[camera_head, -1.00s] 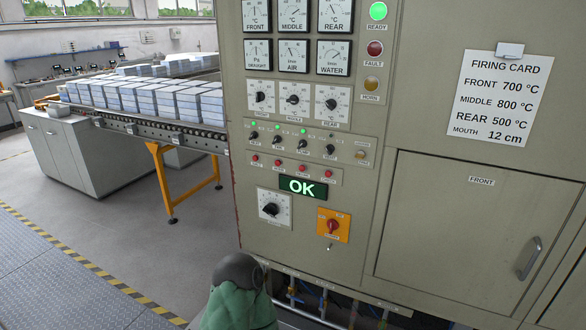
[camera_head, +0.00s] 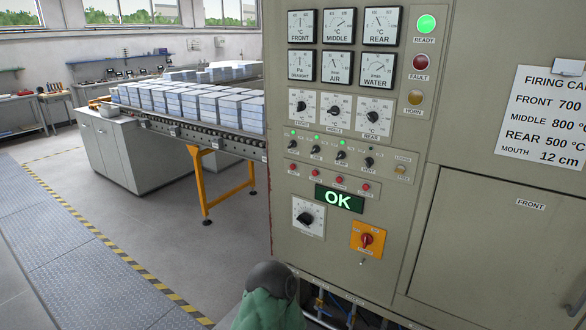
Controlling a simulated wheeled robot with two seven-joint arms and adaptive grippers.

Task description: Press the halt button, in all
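The grey control panel (camera_head: 290,232) of the furnace fills the middle of the view. A row of several small red buttons sits below the switches. The leftmost red button (camera_head: 292,169) and the rightmost red button (camera_head: 365,187) mark its ends. The labels under them are too small to read, so I cannot tell which one is halt. Under the row a green display (camera_head: 339,199) reads OK.
The READY lamp (camera_head: 426,24) glows green; the FAULT lamp (camera_head: 420,62) looks unlit. An orange plate with a red rotary switch (camera_head: 367,239) and a black dial (camera_head: 306,217) sit low on the panel. A conveyor (camera_head: 190,132) with pale blocks stands left. Floor between is clear.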

